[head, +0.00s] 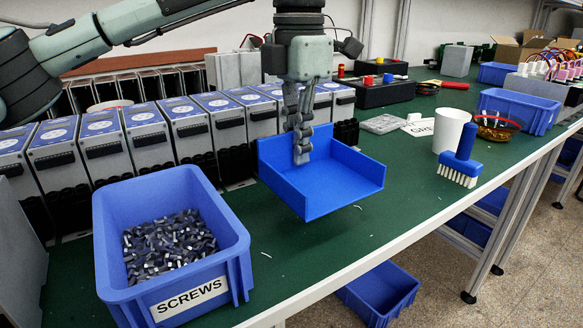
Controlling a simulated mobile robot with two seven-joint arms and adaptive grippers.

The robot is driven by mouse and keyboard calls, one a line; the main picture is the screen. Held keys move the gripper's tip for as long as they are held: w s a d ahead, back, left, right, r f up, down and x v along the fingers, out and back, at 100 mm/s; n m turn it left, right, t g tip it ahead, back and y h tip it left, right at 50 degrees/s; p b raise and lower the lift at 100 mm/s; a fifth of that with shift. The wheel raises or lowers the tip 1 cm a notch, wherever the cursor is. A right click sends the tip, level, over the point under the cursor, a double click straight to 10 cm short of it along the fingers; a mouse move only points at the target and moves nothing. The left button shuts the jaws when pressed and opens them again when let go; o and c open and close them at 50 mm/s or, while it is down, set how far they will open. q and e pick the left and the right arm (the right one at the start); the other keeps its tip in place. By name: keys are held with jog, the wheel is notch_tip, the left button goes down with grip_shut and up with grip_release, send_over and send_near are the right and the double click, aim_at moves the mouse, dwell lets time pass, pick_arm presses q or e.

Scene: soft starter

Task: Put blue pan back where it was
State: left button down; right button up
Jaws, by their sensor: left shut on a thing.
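The blue pan (340,183) is an open, shallow tray, empty inside, in the middle of the head view. My left gripper (301,158) points down at the pan and is shut on its left wall. The pan is tilted slightly and appears at or just above the green bench top; I cannot tell whether it touches. My gripper hides part of the pan's back left side. My right gripper does not show.
A blue bin of screws (172,250) stands at the front left. A row of grey soft starter units (108,140) lines the back. A blue brush (462,160) and a white cup (450,130) stand to the right.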

pick_arm(q)
jog(key=shift+w+a+f, duration=0.3)
jog(key=shift+w+f, duration=0.1)
jog(key=shift+w, duration=0.15)
jog(key=shift+w+a+f, duration=0.3)
jog(key=shift+w+f, duration=0.05)
jog(key=shift+w, duration=0.15)
jog(key=shift+f, duration=1.95)
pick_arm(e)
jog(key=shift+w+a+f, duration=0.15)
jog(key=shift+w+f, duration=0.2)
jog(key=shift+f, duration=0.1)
pick_arm(q)
jog(key=shift+f, duration=0.1)
jog(key=c, duration=1.7)
grip_release()
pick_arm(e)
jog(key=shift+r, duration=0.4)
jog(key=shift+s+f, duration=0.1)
